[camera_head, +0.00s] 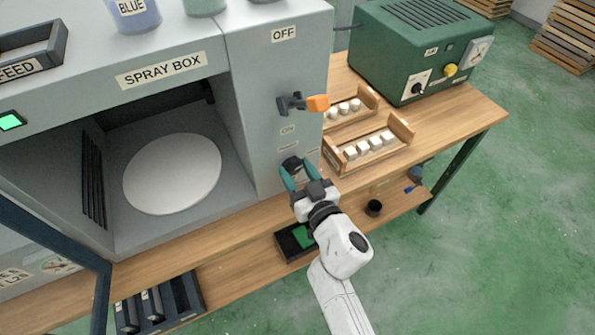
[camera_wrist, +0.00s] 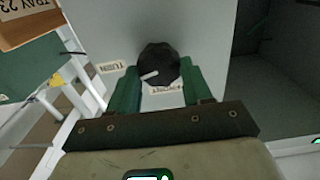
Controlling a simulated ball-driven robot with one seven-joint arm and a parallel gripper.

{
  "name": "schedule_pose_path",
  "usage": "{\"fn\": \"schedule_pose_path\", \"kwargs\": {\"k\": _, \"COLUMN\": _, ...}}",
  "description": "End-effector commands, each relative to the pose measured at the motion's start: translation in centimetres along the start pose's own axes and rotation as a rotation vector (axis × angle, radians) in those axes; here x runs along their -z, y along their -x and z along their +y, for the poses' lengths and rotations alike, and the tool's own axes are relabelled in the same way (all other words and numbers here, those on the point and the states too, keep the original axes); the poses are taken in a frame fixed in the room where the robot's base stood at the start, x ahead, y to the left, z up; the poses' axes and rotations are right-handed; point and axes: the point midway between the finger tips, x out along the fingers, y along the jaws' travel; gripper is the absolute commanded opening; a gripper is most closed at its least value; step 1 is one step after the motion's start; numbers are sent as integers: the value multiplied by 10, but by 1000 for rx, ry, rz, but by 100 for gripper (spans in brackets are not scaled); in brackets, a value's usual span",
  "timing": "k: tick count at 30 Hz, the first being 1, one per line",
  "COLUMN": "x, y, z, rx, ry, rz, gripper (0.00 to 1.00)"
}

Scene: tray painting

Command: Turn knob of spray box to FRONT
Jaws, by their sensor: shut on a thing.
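The spray box (camera_head: 258,60) is a grey cabinet with an open front and a panel on its right side. A black faceted knob (camera_head: 291,164) sits low on that panel. The knob (camera_wrist: 160,62) has a white pointer line, which points to the lower left in the wrist view, between the TURN label (camera_wrist: 110,66) and the FRONT label (camera_wrist: 167,88). My gripper (camera_head: 297,175) has teal fingers on either side of the knob and is shut on it. The fingers hide part of the knob and of the labels around it in the head view.
An orange-tipped lever (camera_head: 317,103) sticks out above the knob, under the OFF label. A wooden rack (camera_head: 338,158) with white pieces stands close to the right on the table. A green box (camera_head: 400,50) stands behind it. A round white disc (camera_head: 172,173) is inside the cabinet.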

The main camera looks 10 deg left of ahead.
Motion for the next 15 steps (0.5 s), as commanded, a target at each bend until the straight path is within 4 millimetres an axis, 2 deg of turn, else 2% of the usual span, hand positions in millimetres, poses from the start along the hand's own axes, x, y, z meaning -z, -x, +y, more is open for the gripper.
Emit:
{"fn": "schedule_pose_path", "kwargs": {"k": 8, "x": 0, "y": 0, "z": 0, "rx": 0, "ry": 18, "rz": 0, "gripper": 19}}
{"fn": "schedule_pose_path", "kwargs": {"k": 15, "x": 0, "y": 0, "z": -1, "rx": 0, "ry": 125, "rz": 0, "gripper": 19}}
